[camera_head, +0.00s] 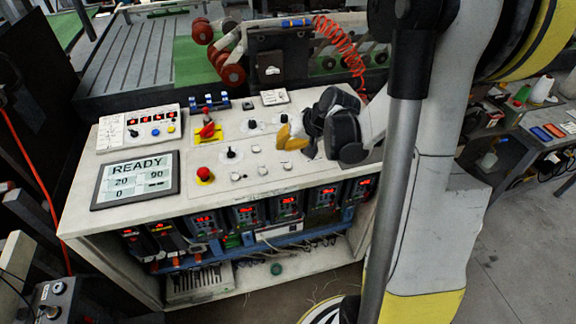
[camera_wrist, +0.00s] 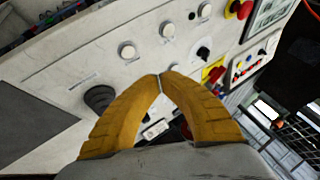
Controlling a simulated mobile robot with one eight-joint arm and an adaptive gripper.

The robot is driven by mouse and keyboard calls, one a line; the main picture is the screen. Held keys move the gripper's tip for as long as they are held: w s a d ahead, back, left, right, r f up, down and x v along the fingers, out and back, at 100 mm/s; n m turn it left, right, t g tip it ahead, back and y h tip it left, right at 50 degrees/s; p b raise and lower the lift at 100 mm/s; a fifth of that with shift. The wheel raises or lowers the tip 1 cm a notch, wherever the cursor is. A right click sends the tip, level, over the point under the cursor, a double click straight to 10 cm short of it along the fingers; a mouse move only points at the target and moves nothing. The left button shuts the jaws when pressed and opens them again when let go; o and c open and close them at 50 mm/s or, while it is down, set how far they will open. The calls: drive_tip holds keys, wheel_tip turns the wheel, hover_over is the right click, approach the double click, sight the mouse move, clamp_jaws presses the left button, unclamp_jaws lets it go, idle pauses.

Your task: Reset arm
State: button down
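My gripper (camera_head: 290,137) is over the right part of the white control console (camera_head: 100,205), close above its panel, in the head view. In the wrist view its yellow fingers (camera_wrist: 160,76) meet at the tips with nothing visible between them. My arm comes down from the upper right of the head view. The console panel carries a red-and-yellow rotary switch (camera_head: 208,130), a red mushroom button (camera_head: 203,173), black knobs and several white buttons. A display (camera_head: 136,180) reads READY. I cannot tell whether the fingers touch the panel.
Several drive units with red digits (camera_head: 246,214) sit in the open shelf below the panel. A red coiled hose (camera_head: 343,45) and rollers (camera_head: 232,75) are behind the console. A bench (camera_head: 545,128) with spools stands at the right. Grey floor (camera_head: 510,240) is open at the lower right.

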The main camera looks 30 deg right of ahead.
drive_tip(key=s+a+r+n+h+b, duration=0.1)
drive_tip(key=s+a+r+n+b, duration=0.1)
drive_tip(key=s+a, duration=0.5)
drive_tip(key=s+a+r+n+h+b, duration=0.1)
drive_tip(key=s+a+r+n+b, duration=0.2)
drive_tip(key=s+a, duration=0.4)
drive_tip(key=s+b, duration=0.1)
drive_tip(key=s, duration=0.3)
drive_tip(key=shift+s+a+r+h+b, duration=0.25)
drive_tip(key=shift+s+a+h+b, duration=0.05)
drive_tip(key=shift+s+a+b, duration=0.1)
idle(1.1)
